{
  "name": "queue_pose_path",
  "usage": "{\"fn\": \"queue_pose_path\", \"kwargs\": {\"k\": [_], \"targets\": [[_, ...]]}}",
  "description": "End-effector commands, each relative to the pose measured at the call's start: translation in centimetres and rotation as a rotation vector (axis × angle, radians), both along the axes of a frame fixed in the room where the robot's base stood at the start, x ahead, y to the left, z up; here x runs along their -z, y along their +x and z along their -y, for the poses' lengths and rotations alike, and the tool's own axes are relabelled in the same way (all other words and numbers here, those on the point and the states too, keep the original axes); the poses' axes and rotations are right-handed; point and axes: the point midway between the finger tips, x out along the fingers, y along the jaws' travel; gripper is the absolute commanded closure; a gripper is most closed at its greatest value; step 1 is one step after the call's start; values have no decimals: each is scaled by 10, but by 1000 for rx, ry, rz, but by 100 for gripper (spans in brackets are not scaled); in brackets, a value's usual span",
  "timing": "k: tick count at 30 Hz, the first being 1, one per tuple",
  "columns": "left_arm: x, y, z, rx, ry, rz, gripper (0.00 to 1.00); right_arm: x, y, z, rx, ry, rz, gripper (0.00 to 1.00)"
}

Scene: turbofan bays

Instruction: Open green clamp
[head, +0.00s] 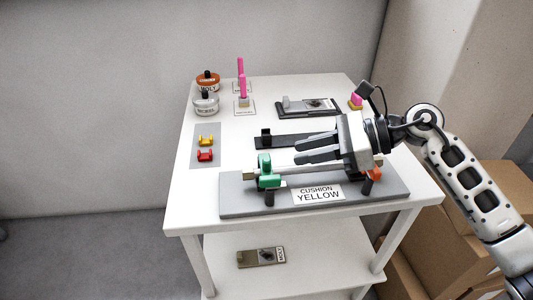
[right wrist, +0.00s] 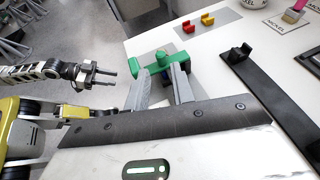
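The green clamp (head: 268,173) stands at the left end of the grey base plate (head: 235,204), around the end of a light rod (head: 325,165). I cannot tell how far its upper part is swung. My right gripper (head: 298,151) is open and empty, with its fingers pointing left towards the clamp. In the right wrist view the green clamp (right wrist: 160,62) shows just beyond and between the two open fingertips; contact is not clear. My left gripper (right wrist: 108,73) shows only in the right wrist view, open and empty, off to the left of the table.
An orange clamp (head: 375,174) stands at the plate's right end, partly hidden by my right gripper. A "CUSHION YELLOW" label (head: 318,195) lies on the plate. Yellow (head: 206,140) and red (head: 205,155) cushions sit on a grey mat.

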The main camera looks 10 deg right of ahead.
Motion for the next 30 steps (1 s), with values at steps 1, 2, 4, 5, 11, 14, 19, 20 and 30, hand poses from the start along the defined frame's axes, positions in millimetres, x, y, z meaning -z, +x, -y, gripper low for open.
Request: {"fn": "queue_pose_path", "kwargs": {"k": [1,2,4,5,11,14,19,20,30], "targets": [[-2,-1,0,1,3,-4,64,1,2,-12,-2,5,-1,76],[-1,-1,-1,1,6,-8,64,4,4,-18,-2,7,-1,76],[0,-2,-1,2,13,-14,64,9,7,-31,-3,6,-2,76],[0,-2,-1,2,16,-16,64,12,9,-36,-2,5,-2,76],[-3,-1,-3,7,30,-14,64,26,17,-64,-1,5,-2,76],[-2,-2,-3,9,35,-16,64,29,19,-72,1,3,-1,76],[1,-2,-4,12,39,-21,64,33,21,-78,1,2,-1,76],[0,-2,-4,12,39,-21,64,33,21,-78,0,2,0,76],[-1,-2,-3,13,38,-17,64,33,21,-77,0,2,0,100]]}}
